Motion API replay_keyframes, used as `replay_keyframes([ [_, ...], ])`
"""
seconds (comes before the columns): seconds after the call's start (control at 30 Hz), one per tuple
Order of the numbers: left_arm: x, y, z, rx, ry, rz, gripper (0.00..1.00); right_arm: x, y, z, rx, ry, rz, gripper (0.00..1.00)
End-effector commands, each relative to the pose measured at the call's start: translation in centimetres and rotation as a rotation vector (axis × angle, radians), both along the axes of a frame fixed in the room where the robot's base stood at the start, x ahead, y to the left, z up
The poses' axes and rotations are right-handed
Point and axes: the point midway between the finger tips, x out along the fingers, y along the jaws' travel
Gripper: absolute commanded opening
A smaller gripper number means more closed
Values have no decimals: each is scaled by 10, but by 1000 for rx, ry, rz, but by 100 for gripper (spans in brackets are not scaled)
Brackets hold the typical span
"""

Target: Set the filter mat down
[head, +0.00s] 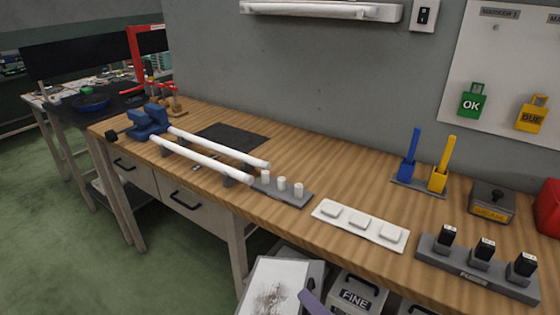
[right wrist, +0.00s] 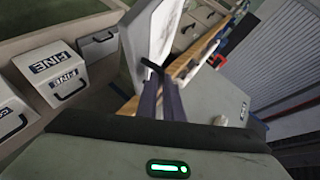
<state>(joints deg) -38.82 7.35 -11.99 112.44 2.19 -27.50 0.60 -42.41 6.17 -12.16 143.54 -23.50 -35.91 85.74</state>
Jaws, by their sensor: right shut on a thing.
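The filter mat (head: 268,272) is a pale, flat rectangular panel with a dark speckled stain on its face. In the head view it is at the bottom middle, in front of the bench's front edge. In the right wrist view the mat (right wrist: 158,30) stands tilted beyond the fingers. My right gripper (head: 313,302) shows only as a purple finger at the mat's right edge. In the right wrist view my right gripper (right wrist: 163,92) is shut on the mat's edge. The mat's lower part is cut off in the head view. My left gripper is not in view.
A FINE box (head: 356,297) stands below, right of the mat. Bare wood lies behind the tray.

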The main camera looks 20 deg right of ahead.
Motion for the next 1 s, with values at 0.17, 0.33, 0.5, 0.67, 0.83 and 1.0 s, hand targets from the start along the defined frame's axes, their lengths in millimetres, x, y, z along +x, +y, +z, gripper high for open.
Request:
replay_keyframes([
  [0.17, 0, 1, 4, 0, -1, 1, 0, 0, 1, 4, 1, 0, 1, 0],
  [0.33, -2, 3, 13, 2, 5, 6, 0, 0, 0, 17, 1, 0, 0, 0],
  [0.5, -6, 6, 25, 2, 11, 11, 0, 0, 0, 33, 1, 0, 0, 0],
  [0.67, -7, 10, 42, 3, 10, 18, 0, 0, 0, 54, 2, 0, -1, 0],
  [0.83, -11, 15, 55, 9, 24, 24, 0, 0, 0, 75, 2, 1, -1, 0],
  [1.0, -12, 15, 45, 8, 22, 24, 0, -1, 1, 64, 9, 8, -3, 0],
])
